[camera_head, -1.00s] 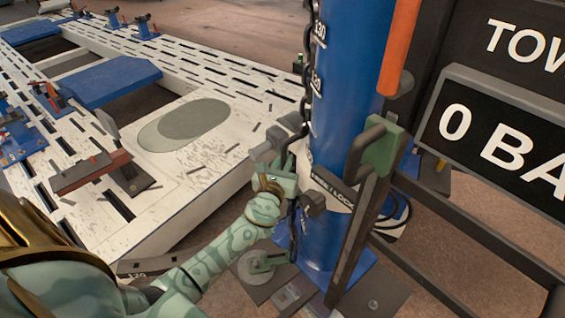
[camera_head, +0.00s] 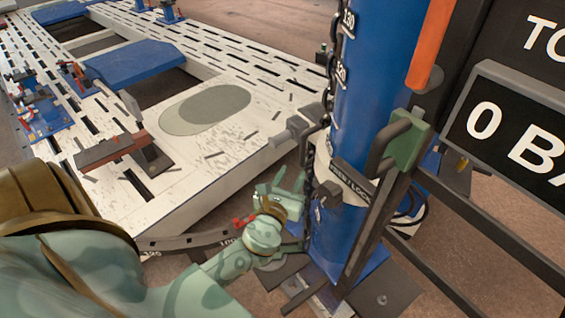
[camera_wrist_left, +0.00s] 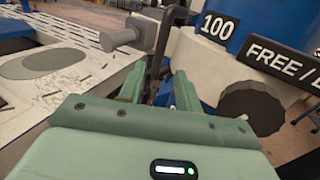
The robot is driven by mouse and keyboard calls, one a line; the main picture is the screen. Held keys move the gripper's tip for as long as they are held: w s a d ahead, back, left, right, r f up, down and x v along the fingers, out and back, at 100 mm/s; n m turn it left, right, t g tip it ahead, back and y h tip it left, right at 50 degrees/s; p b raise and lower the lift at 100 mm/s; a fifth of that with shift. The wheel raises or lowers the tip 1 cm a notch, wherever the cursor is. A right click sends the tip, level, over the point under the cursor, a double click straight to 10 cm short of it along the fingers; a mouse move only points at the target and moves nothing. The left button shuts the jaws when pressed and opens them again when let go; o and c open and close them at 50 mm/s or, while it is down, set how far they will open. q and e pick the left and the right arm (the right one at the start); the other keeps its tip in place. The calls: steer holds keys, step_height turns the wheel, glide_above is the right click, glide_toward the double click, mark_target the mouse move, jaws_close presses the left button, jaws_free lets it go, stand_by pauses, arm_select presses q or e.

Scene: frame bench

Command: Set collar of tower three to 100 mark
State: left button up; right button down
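The blue tower column (camera_head: 372,95) stands right of centre in the head view, with white number marks up its side. A light collar with a dark FREE / LOCK plate (camera_head: 350,180) and a dark knob (camera_head: 327,192) sits around its lower part. In the left wrist view a black plate reading 100 (camera_wrist_left: 217,26) is above the FREE / LOCK plate (camera_wrist_left: 285,62) and the dark knob (camera_wrist_left: 252,108). My left gripper (camera_head: 286,188) is beside the collar, left of the knob. Its fingers (camera_wrist_left: 158,90) look apart, with a dark upright part behind the gap. Contact cannot be told. My right gripper is out of view.
A dark chain (camera_head: 309,165) hangs down the tower's left side. A grey T-shaped handle (camera_head: 297,130) juts left above my gripper. A green block with handle (camera_head: 408,140) and dark frame bars stand right. The white slotted bench (camera_head: 270,95) fills the left. A curved scale (camera_head: 190,240) lies below it.

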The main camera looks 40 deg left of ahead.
arm_select(q)
steer(key=v, duration=0.6)
steer(key=shift+s+d, duration=0.1)
stand_by(0.3)
steer(key=s+f+n+g+h, duration=0.1)
steer(key=s+f+n+g, duration=0.2)
steer(key=f+n, duration=0.35)
steer(key=s+d+f+n+g+h, duration=0.1)
steer(key=s+f+n+g, duration=0.15)
steer(key=f, duration=0.75)
steer(key=s+f+n+g+h, duration=0.1)
steer(key=s+f+n+g, duration=0.15)
steer(key=f+n, duration=0.45)
steer(key=s+f+n+g, duration=0.2)
steer(key=s+f+n, duration=0.2)
steer(key=s+f, duration=0.3)
steer(key=s+d+f+n+g+h, duration=0.1)
steer(key=s+f+n+g, duration=0.2)
steer(key=s, duration=0.9)
steer(key=s+d+f+n+g+h+b, duration=0.1)
steer(key=s+f+n+g, duration=0.2)
steer(key=s+f+n, duration=0.3)
steer(key=s+f, duration=0.4)
steer(key=shift+d+f, duration=0.25)
steer(key=shift+f, duration=0.1)
